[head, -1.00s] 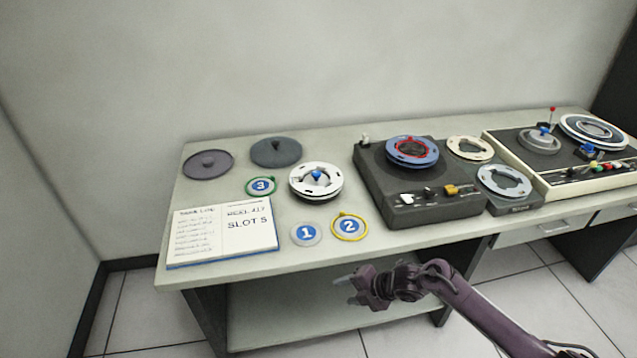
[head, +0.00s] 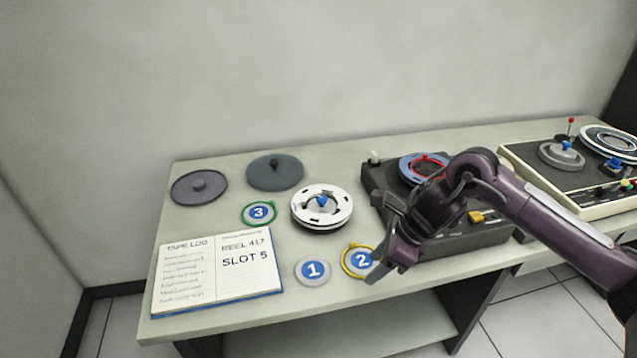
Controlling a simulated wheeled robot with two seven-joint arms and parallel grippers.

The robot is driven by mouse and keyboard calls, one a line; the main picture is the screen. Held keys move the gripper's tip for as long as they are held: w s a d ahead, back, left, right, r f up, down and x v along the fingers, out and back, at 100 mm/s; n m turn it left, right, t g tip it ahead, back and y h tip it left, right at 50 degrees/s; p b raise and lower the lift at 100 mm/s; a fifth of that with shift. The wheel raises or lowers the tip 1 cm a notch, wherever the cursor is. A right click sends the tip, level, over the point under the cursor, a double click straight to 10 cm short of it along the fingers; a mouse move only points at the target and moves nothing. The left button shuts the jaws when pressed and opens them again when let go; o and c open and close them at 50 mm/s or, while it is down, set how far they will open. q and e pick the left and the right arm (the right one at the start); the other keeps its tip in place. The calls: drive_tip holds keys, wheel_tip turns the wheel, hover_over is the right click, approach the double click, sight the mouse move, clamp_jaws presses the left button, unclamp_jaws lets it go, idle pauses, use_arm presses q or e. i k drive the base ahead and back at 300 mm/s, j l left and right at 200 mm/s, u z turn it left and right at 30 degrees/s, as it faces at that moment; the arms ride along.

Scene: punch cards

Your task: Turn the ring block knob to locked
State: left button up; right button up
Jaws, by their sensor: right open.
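A white reel (head: 331,215) lies on the table with a blue knob (head: 323,201) on a grey hub at its centre. Another blue knob (head: 567,146) tops a grey hub on the cream-edged deck (head: 529,178) at the right. I cannot tell which is the ring block knob, and no locked mark is readable. My right gripper (head: 380,240) is open and empty, to the right of the white reel. It hangs in front of the dark deck and close to disc 2, partly covering both. My left gripper is not in view.
The dark deck (head: 376,187) holds a blue reel (head: 410,166) with a red ring. Discs 1 (head: 312,271), 2 (head: 356,261) and 3 (head: 259,213) lie near an open log book (head: 218,268). Two grey lids (head: 275,172) lie at the back left.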

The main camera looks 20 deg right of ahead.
sight(321, 200)
drive_tip(key=i, duration=1.05)
